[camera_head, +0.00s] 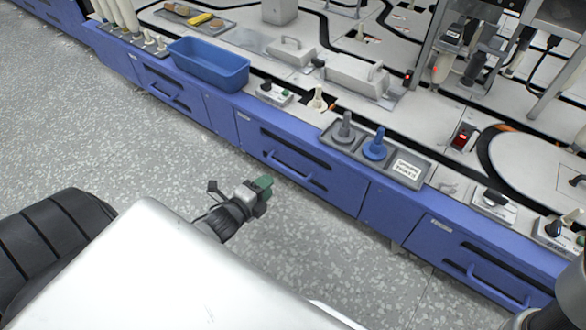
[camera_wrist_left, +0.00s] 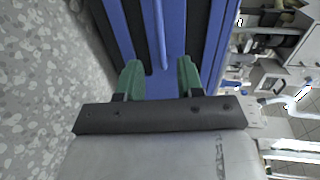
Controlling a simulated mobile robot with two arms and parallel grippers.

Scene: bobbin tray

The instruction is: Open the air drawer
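Several blue drawer fronts line the bench in the head view: a left one (camera_head: 190,112), a middle one (camera_head: 262,134) and a right one (camera_head: 427,248). Each has a bar handle and appears shut. Their small labels are too small to read, so I cannot tell which is the air drawer. My left gripper (camera_head: 264,187), with green fingers, is in front of and below the middle drawer, apart from its handle (camera_head: 292,166). In the left wrist view the gripper (camera_wrist_left: 160,75) is open and empty, with a blue handle bar (camera_wrist_left: 160,35) ahead, between the finger lines. My right gripper is not visible.
A blue bin (camera_head: 208,72) and a grey tray (camera_head: 405,158) with two upright pegs stand along the bench's front edge. Control boxes (camera_head: 494,205) sit farther right. The speckled floor (camera_head: 150,150) before the drawers is clear.

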